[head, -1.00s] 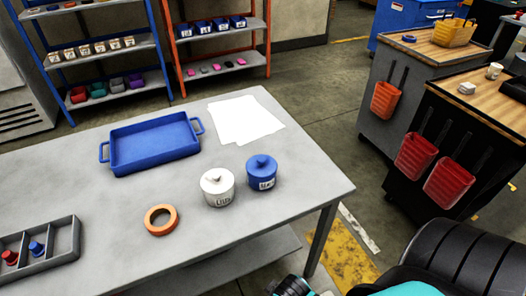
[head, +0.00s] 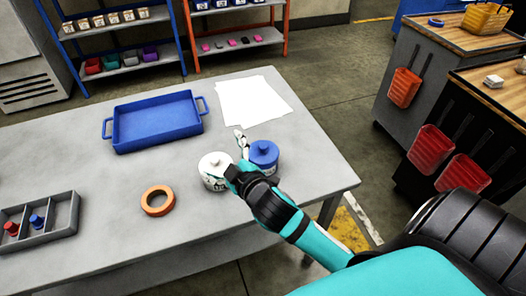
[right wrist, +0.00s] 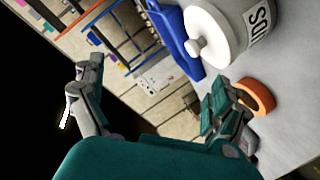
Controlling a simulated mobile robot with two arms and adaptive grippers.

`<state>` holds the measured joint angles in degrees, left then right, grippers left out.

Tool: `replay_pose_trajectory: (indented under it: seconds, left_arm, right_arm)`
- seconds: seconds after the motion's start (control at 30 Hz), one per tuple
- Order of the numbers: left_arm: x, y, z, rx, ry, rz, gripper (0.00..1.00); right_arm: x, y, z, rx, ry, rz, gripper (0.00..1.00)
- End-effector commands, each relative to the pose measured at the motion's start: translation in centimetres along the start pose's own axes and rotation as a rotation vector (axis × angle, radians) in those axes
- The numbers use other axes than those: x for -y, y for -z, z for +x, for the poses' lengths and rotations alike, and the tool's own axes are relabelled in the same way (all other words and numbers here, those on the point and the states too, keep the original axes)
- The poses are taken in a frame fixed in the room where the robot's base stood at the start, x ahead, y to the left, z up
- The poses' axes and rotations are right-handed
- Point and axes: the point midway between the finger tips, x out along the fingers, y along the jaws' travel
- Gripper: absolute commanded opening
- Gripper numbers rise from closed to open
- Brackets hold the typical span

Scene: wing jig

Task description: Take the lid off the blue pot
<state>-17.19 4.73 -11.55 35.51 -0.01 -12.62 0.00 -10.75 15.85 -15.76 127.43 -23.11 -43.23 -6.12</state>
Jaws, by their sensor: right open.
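The blue pot (head: 266,166) stands on the grey table near its right end, with its blue lid (head: 264,148) on. My arm and gripper cover part of its left and front side. A white pot (head: 212,180) with a white knobbed lid stands just left of it and also shows in the right wrist view (right wrist: 225,30). My right gripper (head: 238,157) is open and empty, between the two pots in the head view. Its spread fingers show in the right wrist view (right wrist: 150,108); I cannot tell whether they touch either pot. My left gripper is not in view.
A blue tray (head: 157,144) lies behind left, and white paper (head: 252,100) behind the pots. An orange ring (head: 158,212) lies in front left. A grey divided box (head: 62,236) with red and blue pieces is at far left. The table between these is clear.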

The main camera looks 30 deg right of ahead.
Motion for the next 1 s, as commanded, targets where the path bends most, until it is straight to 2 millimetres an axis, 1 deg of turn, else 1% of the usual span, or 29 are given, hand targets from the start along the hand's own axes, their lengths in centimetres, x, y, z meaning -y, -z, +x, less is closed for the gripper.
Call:
replay_pose_trajectory:
  seconds: [0.03,0.07,0.1,0.17,0.2,0.27,0.3,0.37,0.4,0.47,0.5,0.57,0.6,0.67,0.7,0.77,0.8,0.87,0.9,1.0]
  left_arm:
    - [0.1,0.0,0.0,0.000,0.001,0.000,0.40]
    - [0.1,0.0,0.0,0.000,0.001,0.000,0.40]
    - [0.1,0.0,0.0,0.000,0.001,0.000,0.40]
    - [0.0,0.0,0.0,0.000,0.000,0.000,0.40]
    - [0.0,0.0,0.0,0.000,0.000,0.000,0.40]
    - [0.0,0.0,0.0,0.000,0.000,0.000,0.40]
    - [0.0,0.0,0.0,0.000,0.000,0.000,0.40]
    - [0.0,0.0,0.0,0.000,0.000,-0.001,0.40]
    - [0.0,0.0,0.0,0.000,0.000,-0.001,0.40]
    - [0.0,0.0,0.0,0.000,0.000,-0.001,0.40]
    - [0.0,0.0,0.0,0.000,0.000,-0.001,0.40]
    - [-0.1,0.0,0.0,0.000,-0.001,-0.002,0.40]
    - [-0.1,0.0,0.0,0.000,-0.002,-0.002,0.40]
    - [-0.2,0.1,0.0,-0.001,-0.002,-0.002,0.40]
    - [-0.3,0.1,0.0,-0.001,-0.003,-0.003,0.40]
    - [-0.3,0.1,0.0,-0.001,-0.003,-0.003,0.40]
    - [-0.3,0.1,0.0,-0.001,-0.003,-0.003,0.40]
    - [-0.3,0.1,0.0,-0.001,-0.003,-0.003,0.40]
    - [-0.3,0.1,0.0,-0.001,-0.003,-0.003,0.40]
    - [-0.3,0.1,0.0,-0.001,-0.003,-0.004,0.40]
  right_arm:
    - [-1.7,3.7,1.1,-0.136,-0.061,-0.093,1.00]
    - [-2.5,6.0,1.5,-0.225,-0.097,-0.156,1.00]
    - [-3.4,9.3,1.7,-0.350,-0.147,-0.252,1.00]
    - [-4.1,14.3,1.4,-0.548,-0.218,-0.413,1.00]
    - [-4.0,17.3,0.8,-0.679,-0.259,-0.528,1.00]
    - [-3.3,21.0,-0.4,-0.868,-0.310,-0.710,1.00]
    - [-2.4,22.9,-1.3,-0.990,-0.335,-0.837,1.00]
    - [-0.6,24.7,-2.6,-1.165,-0.357,-1.035,1.00]
    - [0.7,25.2,-3.2,-1.274,-0.360,-1.174,1.00]
    - [2.5,24.9,-3.8,-1.427,-0.341,-1.387,1.00]
    - [3.6,24.1,-3.8,-1.519,-0.312,-1.532,1.00]
    - [4.5,21.9,-3.4,-1.641,-0.239,-1.752,1.00]
    - [4.6,20.1,-2.8,-1.709,-0.169,-1.898,1.00]
    - [3.8,16.8,-1.6,-1.788,-0.027,-2.112,1.00]
    - [2.6,14.4,-0.7,-1.824,0.092,-2.245,1.00]
    - [-0.1,10.9,0.5,-1.848,0.302,-2.420,1.00]
    - [-2.3,8.8,1.1,1.834,-0.450,2.496,1.00]
    - [-5.9,6.1,1.6,1.692,-0.634,2.423,1.00]
    - [-8.3,4.6,1.6,1.612,-0.741,2.380,1.00]
    - [-13.2,2.2,1.1,1.471,-0.950,2.294,1.00]
